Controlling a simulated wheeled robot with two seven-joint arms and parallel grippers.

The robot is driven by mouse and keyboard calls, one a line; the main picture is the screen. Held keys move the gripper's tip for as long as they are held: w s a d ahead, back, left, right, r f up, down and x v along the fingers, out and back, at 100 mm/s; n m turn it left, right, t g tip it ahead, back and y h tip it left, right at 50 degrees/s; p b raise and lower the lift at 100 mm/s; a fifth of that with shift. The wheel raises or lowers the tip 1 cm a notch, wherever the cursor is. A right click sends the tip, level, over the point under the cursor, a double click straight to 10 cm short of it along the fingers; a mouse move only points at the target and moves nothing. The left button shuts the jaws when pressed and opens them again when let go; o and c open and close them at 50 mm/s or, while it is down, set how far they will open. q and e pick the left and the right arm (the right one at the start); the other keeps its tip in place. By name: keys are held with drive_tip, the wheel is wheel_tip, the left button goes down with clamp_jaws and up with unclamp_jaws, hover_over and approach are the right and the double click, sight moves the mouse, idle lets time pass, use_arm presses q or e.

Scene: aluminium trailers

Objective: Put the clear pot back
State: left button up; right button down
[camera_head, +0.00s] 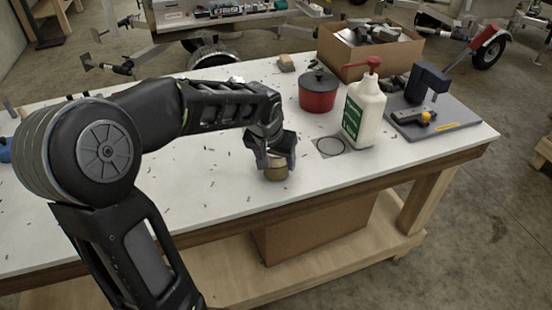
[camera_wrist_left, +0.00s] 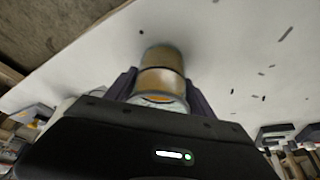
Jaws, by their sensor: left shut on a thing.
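The clear pot (camera_head: 276,174) is a small see-through jar with amber-brown contents. My left gripper (camera_head: 277,160) is shut on it from above, near the front edge of the white table (camera_head: 215,185). In the left wrist view the pot (camera_wrist_left: 161,82) sits between the two dark fingers. I cannot tell whether its base touches the table. A grey square with a black ring outline (camera_head: 330,146) lies to the right of the pot and is empty. My right gripper is not in view.
A white bottle with a red pump (camera_head: 364,110) stands just right of the ring. A red pot with a dark lid (camera_head: 318,93) is behind it. A grey board with a dark fixture (camera_head: 435,115) is at the right. A cardboard box (camera_head: 348,58) stands behind.

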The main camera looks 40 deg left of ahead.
use_arm(q)
drive_tip(key=shift+f, duration=0.25)
drive_tip(key=o, duration=1.7)
drive_tip(key=shift+r, duration=0.1)
drive_tip(key=shift+c, duration=0.2)
drive_tip(key=shift+r, duration=0.1)
drive_tip(key=shift+s+r, duration=0.15)
drive_tip(key=shift+r, duration=0.45)
drive_tip(key=v, duration=1.1)
drive_tip(key=shift+s+d+f, duration=0.1)
